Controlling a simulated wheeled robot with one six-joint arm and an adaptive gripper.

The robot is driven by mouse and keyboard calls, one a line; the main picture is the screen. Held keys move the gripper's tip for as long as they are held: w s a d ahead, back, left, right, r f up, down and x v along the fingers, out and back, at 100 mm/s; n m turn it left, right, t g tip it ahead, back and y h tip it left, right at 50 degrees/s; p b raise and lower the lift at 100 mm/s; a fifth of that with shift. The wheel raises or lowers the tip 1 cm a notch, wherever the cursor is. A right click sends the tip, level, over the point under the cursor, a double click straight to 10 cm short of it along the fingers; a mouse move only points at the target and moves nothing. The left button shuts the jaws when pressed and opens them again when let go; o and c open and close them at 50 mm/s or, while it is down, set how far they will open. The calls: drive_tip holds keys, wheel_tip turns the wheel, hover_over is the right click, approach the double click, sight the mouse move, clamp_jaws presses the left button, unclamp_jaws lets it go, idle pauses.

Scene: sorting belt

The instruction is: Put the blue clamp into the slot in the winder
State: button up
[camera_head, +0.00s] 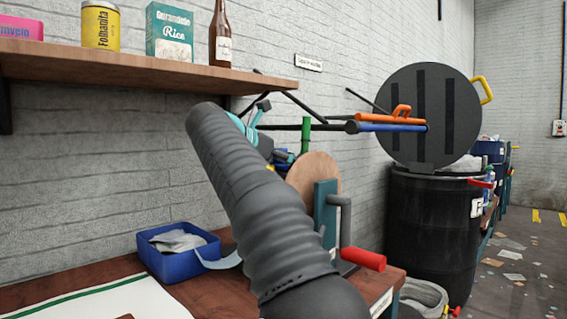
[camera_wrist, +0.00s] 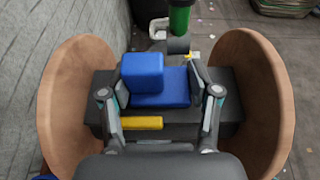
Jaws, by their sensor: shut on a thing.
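The blue clamp (camera_wrist: 143,76) is between the two fingers of my gripper (camera_wrist: 157,84) in the wrist view, and the fingers are closed on its sides. The winder shows there as two round wooden discs (camera_wrist: 264,102) with a dark block (camera_wrist: 228,112) between them. The clamp lies over this block, between the discs. A yellow bar (camera_wrist: 141,123) lies just below the clamp in the picture. The slot is hidden, and I cannot tell whether the clamp is inside it. In the head view the winder's disc (camera_head: 317,172) stands behind my arm, which hides most of the gripper.
The winder has a red handle (camera_head: 363,259) at its front right. A blue bin (camera_head: 180,262) with pale cloth stands left on the bench. A wooden shelf (camera_head: 150,75) with goods hangs above. A black drum (camera_head: 433,230) stands at right. A green post (camera_wrist: 180,20) rises beyond the clamp.

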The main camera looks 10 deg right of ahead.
drive_tip(key=shift+f, duration=0.15)
drive_tip(key=o, duration=1.2)
drive_tip(key=shift+c, duration=0.2)
drive_tip(key=shift+s+a+r, duration=0.15)
drive_tip(key=shift+a+r, duration=0.1)
drive_tip(key=shift+r, duration=0.1)
drive_tip(key=v, duration=1.1)
drive_tip(key=shift+p, duration=0.4)
drive_tip(key=shift+s+a, duration=0.1)
drive_tip(key=shift+a, duration=0.05)
